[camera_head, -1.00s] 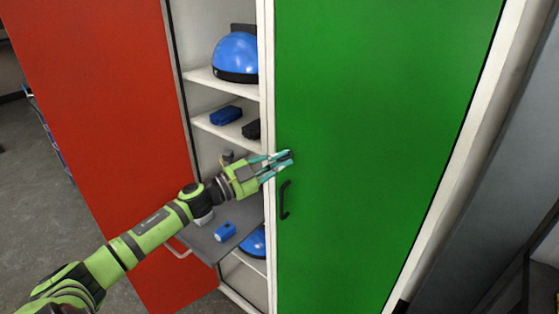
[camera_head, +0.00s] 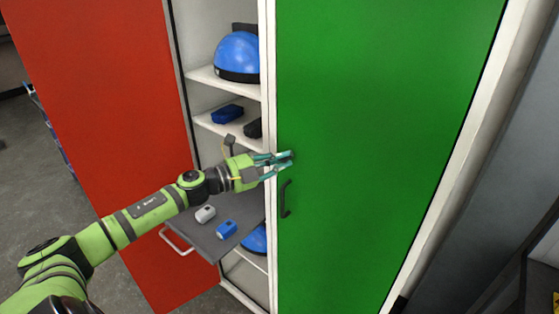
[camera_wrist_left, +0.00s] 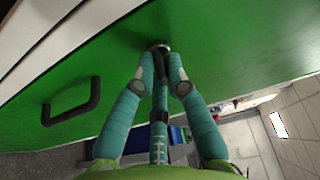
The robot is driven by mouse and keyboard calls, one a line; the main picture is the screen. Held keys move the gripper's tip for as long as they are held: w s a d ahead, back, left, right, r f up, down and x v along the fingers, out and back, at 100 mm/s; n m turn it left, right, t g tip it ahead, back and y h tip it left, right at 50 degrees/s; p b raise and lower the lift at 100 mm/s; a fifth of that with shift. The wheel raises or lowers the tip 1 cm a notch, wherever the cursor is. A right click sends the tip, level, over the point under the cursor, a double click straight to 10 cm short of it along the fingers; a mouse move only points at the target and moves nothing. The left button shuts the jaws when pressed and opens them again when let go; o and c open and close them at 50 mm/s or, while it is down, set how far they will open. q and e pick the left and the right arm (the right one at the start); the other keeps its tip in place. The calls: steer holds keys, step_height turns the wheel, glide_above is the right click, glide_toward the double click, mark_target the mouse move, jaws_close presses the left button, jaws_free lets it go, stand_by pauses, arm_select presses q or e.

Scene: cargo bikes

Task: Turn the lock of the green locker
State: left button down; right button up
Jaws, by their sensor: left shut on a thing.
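The green locker door (camera_head: 390,130) is closed and fills the middle of the head view. Its black handle (camera_head: 285,199) sits near its left edge; it also shows in the left wrist view (camera_wrist_left: 72,106). My left gripper (camera_head: 288,160) is at the door just above the handle. In the left wrist view its teal fingers (camera_wrist_left: 162,75) are closed on the lock (camera_wrist_left: 160,48), a small dark and metallic piece on the door face. The fingers hide most of the lock. My right gripper is not in view.
A red door (camera_head: 100,110) stands open at left. Beside it, open shelves hold a blue helmet (camera_head: 237,55) and a dark blue item (camera_head: 227,114). A grey pull-out shelf (camera_head: 210,243) under my arm carries a white item (camera_head: 205,214) and a blue item (camera_head: 227,230).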

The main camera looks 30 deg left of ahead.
arm_select(q)
steer(key=c, duration=1.3)
jaws_free()
steer(key=shift+o, duration=0.3)
steer(key=shift+s+a+f, duration=0.1)
steer(key=shift+s+a, duration=0.2)
steer(key=shift+s, duration=0.3)
steer(key=v, duration=1)
steer(key=shift+s+a, duration=0.15)
steer(key=shift+s, duration=0.15)
